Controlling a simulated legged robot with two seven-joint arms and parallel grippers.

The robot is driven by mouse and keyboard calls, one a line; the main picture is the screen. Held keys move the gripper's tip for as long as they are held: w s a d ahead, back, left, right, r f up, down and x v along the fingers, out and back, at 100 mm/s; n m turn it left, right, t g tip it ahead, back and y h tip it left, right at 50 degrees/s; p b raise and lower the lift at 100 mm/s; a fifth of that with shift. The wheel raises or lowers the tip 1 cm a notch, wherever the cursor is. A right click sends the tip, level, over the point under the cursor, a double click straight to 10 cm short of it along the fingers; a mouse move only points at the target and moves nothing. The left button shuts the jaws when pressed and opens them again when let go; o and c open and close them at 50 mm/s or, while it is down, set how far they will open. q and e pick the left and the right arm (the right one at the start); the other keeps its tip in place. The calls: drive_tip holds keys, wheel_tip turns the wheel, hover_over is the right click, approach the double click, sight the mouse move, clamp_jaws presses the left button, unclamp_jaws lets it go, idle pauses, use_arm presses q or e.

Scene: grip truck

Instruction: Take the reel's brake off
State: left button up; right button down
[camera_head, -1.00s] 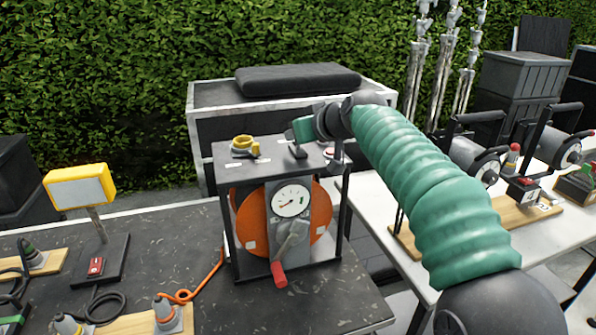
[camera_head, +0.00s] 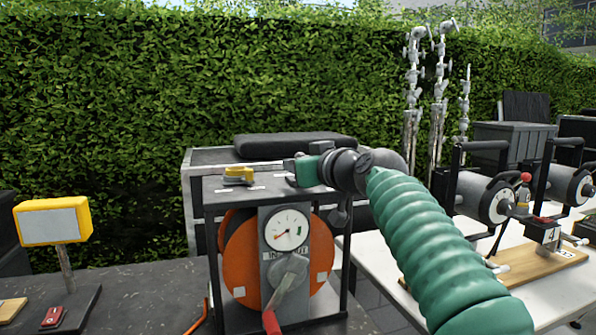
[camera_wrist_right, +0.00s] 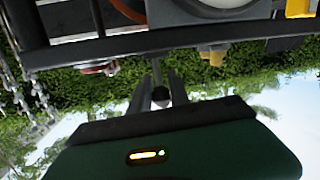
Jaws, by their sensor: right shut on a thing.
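The reel (camera_head: 239,258) is an orange drum inside a black frame (camera_head: 214,265) on the dark table. A dial gauge (camera_head: 287,230) and a grey crank with a red handle (camera_head: 271,322) are on its front. A yellow knob (camera_head: 239,173) sits at the left of the frame's top. My right gripper (camera_head: 290,167) reaches over the top's right part. In the right wrist view, it is shut on a dark round-ended lever (camera_wrist_right: 161,97), seemingly the brake lever. The lever is mostly hidden in the head view. My left gripper is out of view.
A yellow-framed panel on a post (camera_head: 53,221) stands at the left. A case with a black cushion (camera_head: 295,146) is behind the reel. At the right, a white table (camera_head: 375,262) bears grey drum-shaped devices (camera_head: 484,195). Metal stands (camera_head: 440,85) rise behind it.

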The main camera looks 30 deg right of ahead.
drive_tip(key=shift+f, duration=0.2)
drive_tip(key=c, duration=1.3)
unclamp_jaws()
drive_tip(key=shift+r, duration=0.1)
drive_tip(key=shift+s, duration=0.1)
drive_tip(key=s+b, duration=0.2)
drive_tip(key=s, duration=0.3)
drive_tip(key=s+a+r+b, duration=0.1)
drive_tip(key=s+b, duration=0.2)
drive_tip(key=s, duration=0.3)
drive_tip(key=s+r+b, duration=0.1)
drive_tip(key=s+b, duration=0.1)
drive_tip(key=s, duration=0.3)
drive_tip(key=shift+s+a, duration=0.15)
